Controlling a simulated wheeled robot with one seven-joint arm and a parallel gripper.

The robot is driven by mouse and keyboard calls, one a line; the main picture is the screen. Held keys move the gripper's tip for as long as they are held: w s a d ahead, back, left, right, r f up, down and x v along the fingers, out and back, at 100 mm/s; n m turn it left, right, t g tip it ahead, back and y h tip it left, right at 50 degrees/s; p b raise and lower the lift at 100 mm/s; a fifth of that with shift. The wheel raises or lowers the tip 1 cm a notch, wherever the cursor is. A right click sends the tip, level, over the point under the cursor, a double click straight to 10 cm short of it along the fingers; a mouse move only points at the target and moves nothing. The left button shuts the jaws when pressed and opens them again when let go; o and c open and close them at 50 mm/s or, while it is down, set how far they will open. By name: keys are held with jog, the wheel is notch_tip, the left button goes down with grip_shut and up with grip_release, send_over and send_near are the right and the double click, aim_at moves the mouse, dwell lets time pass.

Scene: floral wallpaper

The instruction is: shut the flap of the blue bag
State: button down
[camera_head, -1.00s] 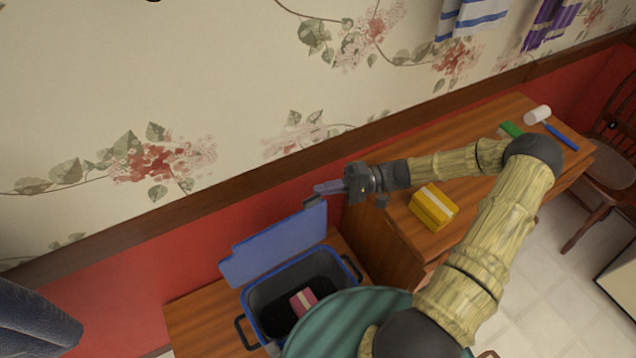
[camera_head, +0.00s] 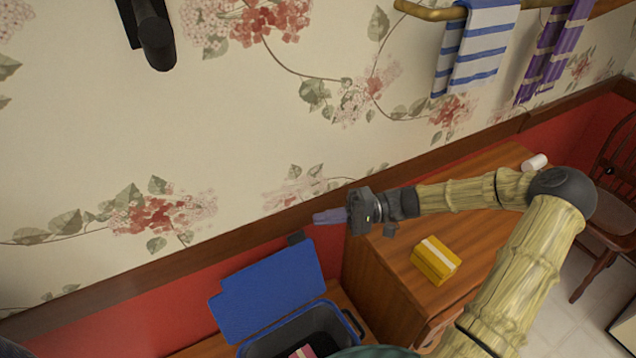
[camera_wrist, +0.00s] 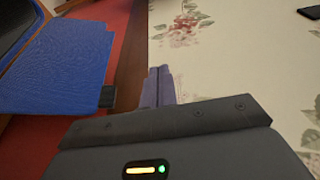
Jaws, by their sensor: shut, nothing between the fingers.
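The blue bag (camera_head: 340,312) stands at the bottom of the head view, cut off by the frame edge, with a pink item (camera_head: 302,351) inside. Its blue flap (camera_head: 265,290) stands open, leaning up toward the wall, with a dark tab (camera_head: 296,238) at its top edge. The flap also fills the left of the wrist view (camera_wrist: 55,70), with the dark tab (camera_wrist: 107,97) at its right end. My gripper (camera_head: 318,217) is shut and empty, beside the wall, just above and right of the tab. In the wrist view its fingers (camera_wrist: 158,75) show right of the tab, apart from it.
A wooden cabinet (camera_head: 375,290) stands right of the bag, with a yellow box (camera_head: 435,261) on top and a white-headed object (camera_head: 534,162) at its far end. The papered wall is close behind my gripper. Towels (camera_head: 484,40) hang upper right.

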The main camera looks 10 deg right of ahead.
jog(key=s+f+g+h+p, duration=0.2)
jog(key=s+f+h+p, duration=0.2)
jog(key=s+h, duration=0.6)
jog(key=d+r+t+h+p, duration=0.2)
jog(key=r+t+h, duration=0.1)
jog(key=r, duration=0.3)
jog(key=s+d+r+t+h+p, duration=0.1)
jog(key=d+r+t+h+p, duration=0.1)
jog(key=r, duration=0.5)
jog(key=d+t+h, duration=0.1)
jog(key=h, duration=0.1)
jog(key=shift+s+d+m+h, duration=0.25)
jog(key=shift+d+m+h, duration=0.05)
jog(key=shift+d+h, duration=0.1)
